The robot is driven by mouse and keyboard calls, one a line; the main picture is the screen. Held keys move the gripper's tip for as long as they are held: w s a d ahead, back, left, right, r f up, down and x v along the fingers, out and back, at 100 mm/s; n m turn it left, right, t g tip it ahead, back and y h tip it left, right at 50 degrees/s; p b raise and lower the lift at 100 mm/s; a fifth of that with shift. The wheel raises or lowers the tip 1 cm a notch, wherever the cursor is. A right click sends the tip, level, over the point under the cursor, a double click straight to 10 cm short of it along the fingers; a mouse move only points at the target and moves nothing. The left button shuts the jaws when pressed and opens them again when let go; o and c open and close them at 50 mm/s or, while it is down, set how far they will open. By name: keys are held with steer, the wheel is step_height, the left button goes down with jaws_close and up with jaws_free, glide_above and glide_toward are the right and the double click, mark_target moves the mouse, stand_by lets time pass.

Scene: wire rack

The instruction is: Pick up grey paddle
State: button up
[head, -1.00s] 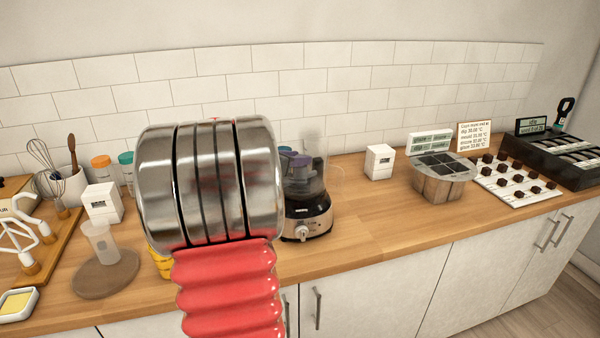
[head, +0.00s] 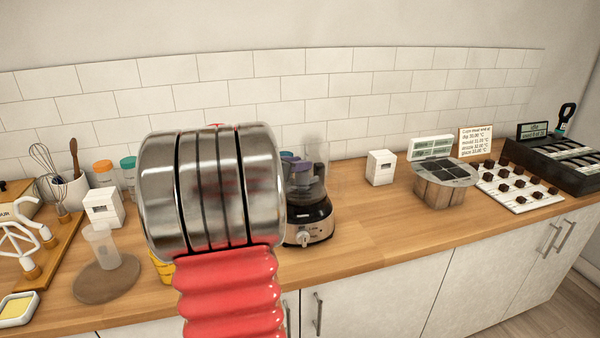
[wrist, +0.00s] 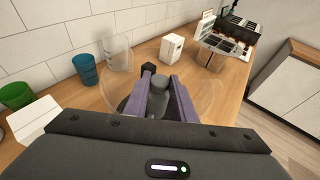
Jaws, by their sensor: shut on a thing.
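In the wrist view, my gripper (wrist: 161,84) has two purple fingers closed on a dark grey piece (wrist: 157,104), which I take for the grey paddle. Clear curved walls show around the fingers, like those of the food processor's bowl. In the head view, the food processor (head: 310,221) has a black and silver base and a clear bowl. A purple and grey shape, apparently my gripper (head: 289,163), shows at the bowl's upper left. My arm hides much of it. The paddle's lower part is hidden, and I cannot tell whether it is clear of the bowl.
A white box (head: 380,168) stands right of the processor, then a round steel-topped unit (head: 444,190) and a tray of chocolates (head: 526,198). Left are a clear cup (head: 101,246), another white box (head: 103,208) and capped jars. Counter between processor and unit is mostly clear.

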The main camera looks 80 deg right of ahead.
steer(key=shift+r, duration=0.15)
step_height(320, 180, up, 18)
stand_by(0.4)
stand_by(0.6)
